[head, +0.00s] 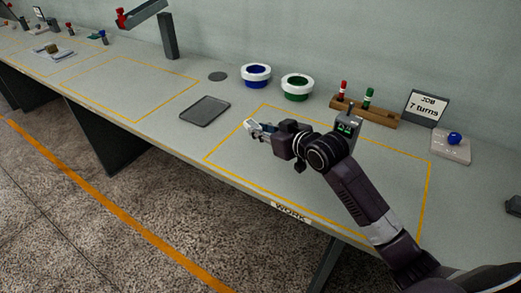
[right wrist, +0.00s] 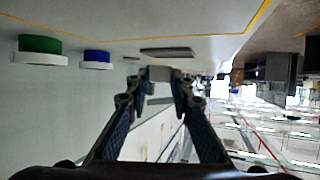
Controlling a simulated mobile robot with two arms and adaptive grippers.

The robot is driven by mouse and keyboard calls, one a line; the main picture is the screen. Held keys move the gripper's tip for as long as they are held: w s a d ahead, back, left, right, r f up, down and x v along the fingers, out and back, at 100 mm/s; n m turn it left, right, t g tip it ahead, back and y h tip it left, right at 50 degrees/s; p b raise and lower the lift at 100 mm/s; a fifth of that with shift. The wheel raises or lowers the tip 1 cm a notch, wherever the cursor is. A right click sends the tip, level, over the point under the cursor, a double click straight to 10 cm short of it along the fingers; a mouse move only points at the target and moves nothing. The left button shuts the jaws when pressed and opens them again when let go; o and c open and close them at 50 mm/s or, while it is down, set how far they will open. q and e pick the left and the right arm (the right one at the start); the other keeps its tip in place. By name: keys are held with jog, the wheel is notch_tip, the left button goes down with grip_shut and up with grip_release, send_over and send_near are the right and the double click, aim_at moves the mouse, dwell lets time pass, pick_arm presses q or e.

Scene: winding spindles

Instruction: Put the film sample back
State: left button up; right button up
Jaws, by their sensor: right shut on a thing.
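My right gripper (head: 258,128) reaches in over the yellow-outlined work area, at its left side. It is shut on a small pale piece (right wrist: 160,74), which shows between the fingertips in the right wrist view. The piece may be the film sample, but it is too small and partly hidden to be sure. A dark flat tray (head: 205,110) lies on the table to the left of the gripper and looks empty. The tray also shows beyond the fingertips in the right wrist view (right wrist: 167,51). My left gripper is not in view.
A blue spool (head: 256,70) and a green spool (head: 297,81) stand behind the work area. A wooden rack (head: 378,118) holds a red and a green spindle. A sign (head: 425,107) reads "JOB 7 turns". A blue knob (head: 454,138) sits at right. The left outlined area is clear.

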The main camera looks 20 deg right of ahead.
aim_at(261, 155)
notch_tip(261, 155, down, 8)
jog(key=shift+r, duration=0.25)
